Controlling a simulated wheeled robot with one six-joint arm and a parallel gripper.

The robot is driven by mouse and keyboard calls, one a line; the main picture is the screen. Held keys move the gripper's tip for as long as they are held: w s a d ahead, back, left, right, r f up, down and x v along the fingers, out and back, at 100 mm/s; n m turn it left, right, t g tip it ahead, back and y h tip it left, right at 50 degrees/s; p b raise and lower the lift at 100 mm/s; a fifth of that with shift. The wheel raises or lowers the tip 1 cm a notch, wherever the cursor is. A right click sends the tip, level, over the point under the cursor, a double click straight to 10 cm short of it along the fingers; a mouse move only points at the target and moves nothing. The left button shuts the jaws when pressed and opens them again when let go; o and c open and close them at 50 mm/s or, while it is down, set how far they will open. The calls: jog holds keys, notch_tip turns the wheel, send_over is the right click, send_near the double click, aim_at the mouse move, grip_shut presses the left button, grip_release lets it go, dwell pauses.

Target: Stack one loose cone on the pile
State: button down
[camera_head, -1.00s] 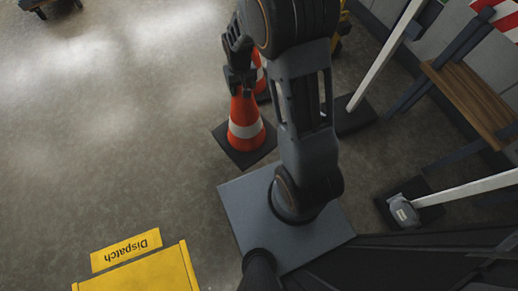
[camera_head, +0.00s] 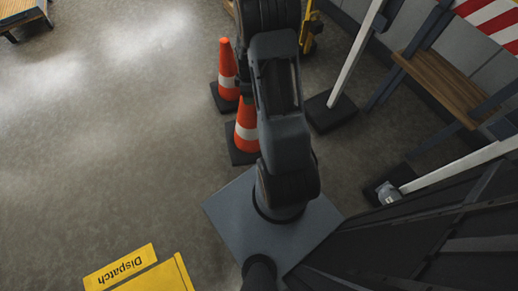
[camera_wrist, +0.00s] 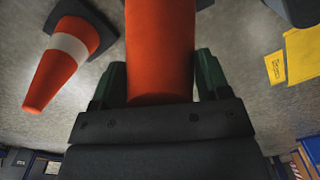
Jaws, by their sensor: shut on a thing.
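My gripper (camera_wrist: 160,62) is shut on an orange cone (camera_wrist: 160,30), with one green-black finger on each side of its narrow end. In the head view, my arm covers the gripper and part of the nearer cone (camera_head: 245,138), which appears to be the held one. It is orange with a white band and a black square base. I cannot tell whether its base touches the floor. A second cone (camera_head: 226,66) stands upright just behind it; it also shows at the left in the wrist view (camera_wrist: 58,66). I cannot tell whether either is a pile.
A yellow Dispatch sign (camera_head: 120,266) is at the bottom left. White posts on dark bases (camera_head: 329,112) and a wooden bench (camera_head: 449,83) stand at the right, with a striped red-white board (camera_head: 490,20) behind.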

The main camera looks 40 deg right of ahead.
aim_at(250, 119)
jog(key=shift+s+d+f+n, duration=0.25)
jog(key=shift+d+n, duration=0.15)
jog(key=shift+d, duration=0.25)
jog(key=shift+s+d+f+n, duration=0.3)
jog(key=shift+d+n, duration=0.1)
jog(key=shift+d, duration=0.2)
jog(key=shift+s+d+f+n, duration=0.25)
jog(key=shift+d+n, duration=0.15)
jog(key=shift+d, duration=0.25)
notch_tip(250, 119, down, 10)
jog(key=b, duration=0.3)
jog(key=shift+r, duration=0.2)
jog(key=shift+f, duration=0.15)
jog(key=shift+c, duration=0.5)
grip_release()
jog(key=shift+f, duration=0.1)
